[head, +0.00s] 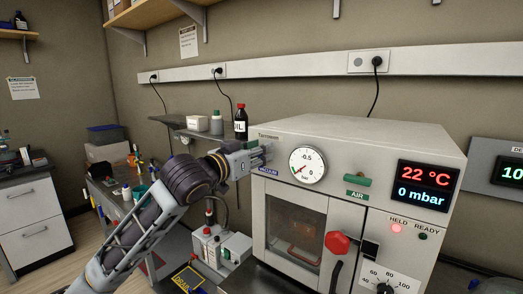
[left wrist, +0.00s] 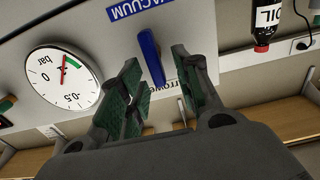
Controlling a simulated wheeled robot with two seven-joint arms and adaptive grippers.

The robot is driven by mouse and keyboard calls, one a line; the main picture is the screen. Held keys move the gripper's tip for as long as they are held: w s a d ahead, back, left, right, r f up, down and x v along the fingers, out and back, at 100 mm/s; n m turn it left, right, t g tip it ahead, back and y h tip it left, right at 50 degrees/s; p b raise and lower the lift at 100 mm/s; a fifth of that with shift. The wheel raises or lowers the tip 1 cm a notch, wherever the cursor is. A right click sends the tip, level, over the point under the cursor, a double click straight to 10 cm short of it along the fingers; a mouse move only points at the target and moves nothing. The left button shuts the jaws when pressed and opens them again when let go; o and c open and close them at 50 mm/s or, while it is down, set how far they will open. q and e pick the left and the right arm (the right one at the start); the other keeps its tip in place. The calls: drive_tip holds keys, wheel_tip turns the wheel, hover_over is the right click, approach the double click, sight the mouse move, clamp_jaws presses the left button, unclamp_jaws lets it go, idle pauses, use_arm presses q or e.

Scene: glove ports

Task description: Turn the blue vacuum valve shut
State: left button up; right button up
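The blue vacuum valve is a lever handle (left wrist: 151,57) below the inverted VACUUM label in the left wrist view. My left gripper (left wrist: 155,62) is open, with one green-padded finger on each side of the handle. Gaps show between the handle and both fingers, so it is not clamped; depth is hard to judge. In the head view my left gripper (head: 262,156) is at the upper left of the oven front (head: 255,200), and it hides the blue handle there. My right gripper is not in view.
A round pressure gauge (head: 307,164) is close right of the gripper. A green AIR handle (head: 357,180) and a display (head: 423,185) reading 22 °C and 0 mbar are further right. A dark OIL bottle (head: 241,122) stands behind the gripper.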

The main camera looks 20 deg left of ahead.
use_arm(q)
drive_tip(key=shift+w+d, duration=0.25)
drive_tip(key=shift+w, duration=0.4)
drive_tip(key=shift+c, duration=0.5)
clamp_jaws()
